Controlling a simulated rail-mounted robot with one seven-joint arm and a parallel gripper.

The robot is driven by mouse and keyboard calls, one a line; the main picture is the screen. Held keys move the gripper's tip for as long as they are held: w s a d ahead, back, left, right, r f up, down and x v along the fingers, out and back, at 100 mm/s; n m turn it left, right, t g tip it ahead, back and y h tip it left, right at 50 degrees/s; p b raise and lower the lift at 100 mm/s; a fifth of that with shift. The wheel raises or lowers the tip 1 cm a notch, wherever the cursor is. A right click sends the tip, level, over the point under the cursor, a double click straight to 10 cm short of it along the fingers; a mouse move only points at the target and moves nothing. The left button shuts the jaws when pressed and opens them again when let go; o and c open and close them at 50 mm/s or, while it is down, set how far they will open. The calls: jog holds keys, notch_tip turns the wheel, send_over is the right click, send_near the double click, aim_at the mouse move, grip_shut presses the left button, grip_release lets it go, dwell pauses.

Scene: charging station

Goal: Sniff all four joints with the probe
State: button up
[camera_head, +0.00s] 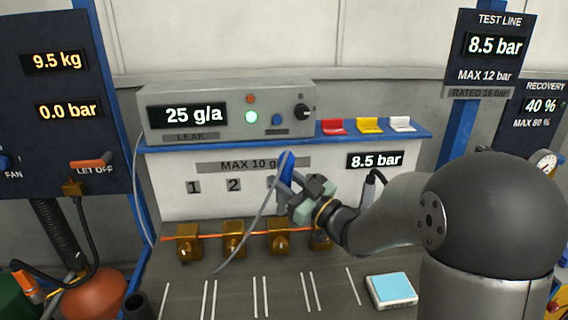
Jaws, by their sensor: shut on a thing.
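My gripper (291,190) is shut on the blue probe (287,166) and holds it in front of the white panel. A thin grey line runs from the probe down to the left, past the pipe; I cannot tell whether it is hose or wand. Four brass joints sit along the copper pipe (210,236): the first (188,244), the second (233,239), the third (279,238) and the fourth (320,240), which is partly hidden by my wrist. The leak detector (230,108) reads 25 g/a with a green light lit. Panel labels 1 and 2 show; others are covered.
Red (333,127), yellow (369,125) and white (401,123) pieces sit on the blue shelf. A light-blue-topped pad (391,290) lies on the bench at right. A left display panel (60,80) reads 9.5 kg. The marked bench front is mostly clear.

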jog(key=shift+d+f, duration=0.15)
jog(key=shift+d, duration=0.15)
jog(key=shift+w+f, duration=0.2)
jog(key=shift+f, duration=0.15)
jog(key=shift+w+a+f+b, duration=0.25)
jog(key=shift+w+f, duration=0.35)
jog(key=shift+f, duration=0.2)
jog(key=shift+w+a+f+b, duration=0.2)
jog(key=shift+w+f+b, duration=0.1)
jog(key=shift+w+f, duration=0.35)
jog(key=shift+w+a+f+b, duration=0.25)
jog(key=shift+w+f, duration=0.25)
jog(key=shift+f, duration=0.4)
dwell(2.1)
jog(key=s+d+m+t+h, duration=0.3)
jog(key=d+m+h, duration=0.2)
jog(key=d+h, duration=0.3)
jog(key=s+d+f+m+t+h, duration=0.1)
jog(key=s+d+m+t+h, duration=0.3)
jog(key=d+h, duration=0.4)
jog(key=shift+d+m, duration=0.4)
jog(key=shift+d, duration=0.2)
jog(key=shift+s+b, duration=0.15)
jog(key=shift+b, duration=0.35)
